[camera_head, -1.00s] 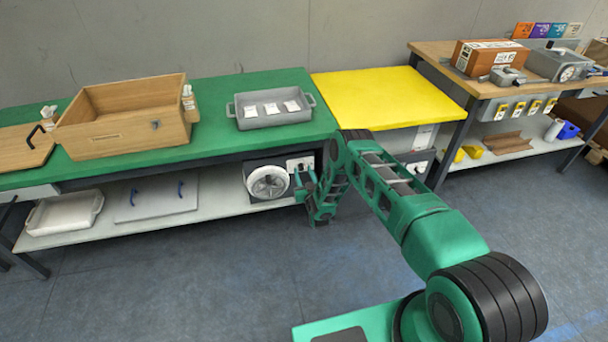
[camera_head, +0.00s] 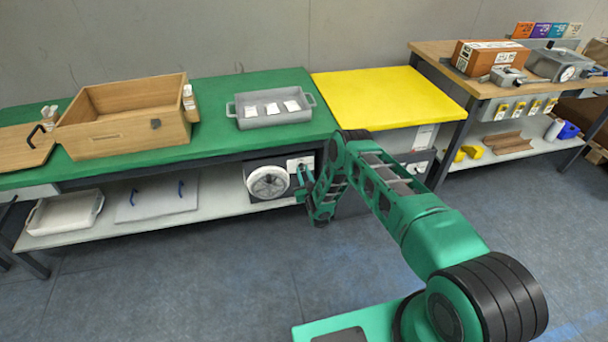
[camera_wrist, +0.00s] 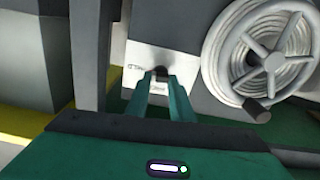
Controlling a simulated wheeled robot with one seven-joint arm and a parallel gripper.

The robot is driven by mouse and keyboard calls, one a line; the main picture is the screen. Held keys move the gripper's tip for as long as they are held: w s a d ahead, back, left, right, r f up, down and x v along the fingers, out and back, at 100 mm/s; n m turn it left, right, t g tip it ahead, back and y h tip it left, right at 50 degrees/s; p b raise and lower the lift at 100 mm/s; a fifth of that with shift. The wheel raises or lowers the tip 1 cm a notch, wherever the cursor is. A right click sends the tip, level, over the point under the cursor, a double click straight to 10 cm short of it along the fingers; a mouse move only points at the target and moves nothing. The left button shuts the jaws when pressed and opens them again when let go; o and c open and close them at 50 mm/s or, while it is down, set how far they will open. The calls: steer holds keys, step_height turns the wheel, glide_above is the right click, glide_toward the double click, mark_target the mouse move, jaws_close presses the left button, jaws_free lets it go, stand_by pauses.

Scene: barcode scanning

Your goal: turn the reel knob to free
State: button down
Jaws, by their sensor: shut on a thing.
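The reel (camera_head: 268,183) is a pale wheel with spokes and a coiled hose, mounted under the green bench. It also shows at the upper right of the wrist view (camera_wrist: 262,55). Beside it is a light metal plate (camera_wrist: 135,62) with small dark lettering, too small to read surely. The knob (camera_wrist: 161,72) is a small dark piece on this plate, mostly hidden between my fingers. My gripper (camera_wrist: 163,88) is shut on the knob. In the head view my gripper (camera_head: 303,182) is at the plate, just right of the reel.
The reel's dark crank handle (camera_wrist: 257,110) stands out close to the right of my fingers. The green bench top (camera_head: 215,100) is above my gripper, with a wooden box (camera_head: 120,140) and a grey tray (camera_head: 275,120) on it. A yellow table (camera_head: 385,95) adjoins it. The floor in front is clear.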

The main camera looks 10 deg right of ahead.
steer(key=n, duration=0.8)
steer(key=shift+a+f+n, duration=0.1)
steer(key=shift+a+n, duration=0.15)
steer(key=shift+n, duration=0.05)
steer(key=n, duration=0.4)
steer(key=shift+a+n, duration=0.15)
steer(key=shift+n, duration=0.15)
steer(key=shift+a+f+n, duration=0.1)
steer(key=shift+f+n, duration=0.05)
steer(key=shift+n, duration=1.65)
steer(key=shift+s+f, duration=0.1)
steer(key=c, duration=1.5)
jaws_free()
steer(key=shift+c, duration=0.2)
steer(key=shift+d, duration=0.2)
